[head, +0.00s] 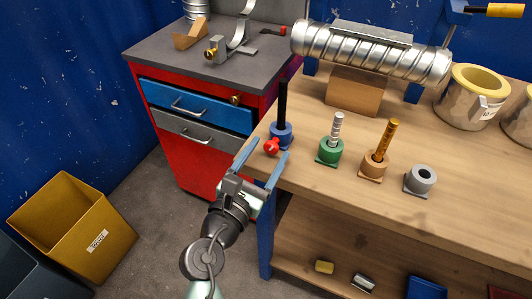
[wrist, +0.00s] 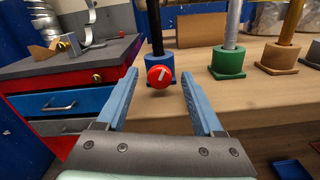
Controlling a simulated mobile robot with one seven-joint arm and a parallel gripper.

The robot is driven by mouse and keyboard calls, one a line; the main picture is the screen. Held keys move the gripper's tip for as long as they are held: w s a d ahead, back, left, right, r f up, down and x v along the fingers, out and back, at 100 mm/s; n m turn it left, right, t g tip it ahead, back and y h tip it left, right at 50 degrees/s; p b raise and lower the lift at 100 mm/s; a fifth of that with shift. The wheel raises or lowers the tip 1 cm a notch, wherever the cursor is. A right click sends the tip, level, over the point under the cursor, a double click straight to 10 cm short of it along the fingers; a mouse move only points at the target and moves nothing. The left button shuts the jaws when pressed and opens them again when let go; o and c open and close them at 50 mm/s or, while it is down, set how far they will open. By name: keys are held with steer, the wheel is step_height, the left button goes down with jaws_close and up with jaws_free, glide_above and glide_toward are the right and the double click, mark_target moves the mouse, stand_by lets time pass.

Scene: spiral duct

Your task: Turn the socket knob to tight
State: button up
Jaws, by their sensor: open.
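The socket knob (head: 272,147) is red and sits on the front of a blue socket (head: 282,134) at the bench's left front corner. A black rod (head: 283,102) stands upright in that socket. In the wrist view the knob (wrist: 160,76) faces me, with a pale mark tilted slightly right of upright. My gripper (head: 263,147) is open. Its two blue fingers (wrist: 160,80) point at the knob, one on each side, with clear gaps. I cannot tell whether the fingertips reach the knob's depth. Nothing is held.
A red cabinet (head: 186,158) is to the left. A spiral duct (head: 370,52) lies behind.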

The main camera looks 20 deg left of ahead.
jaws_close()
steer(key=shift+m+b, duration=0.45)
steer(key=shift+m, duration=1.95)
jaws_free()
steer(key=shift+d, duration=0.1)
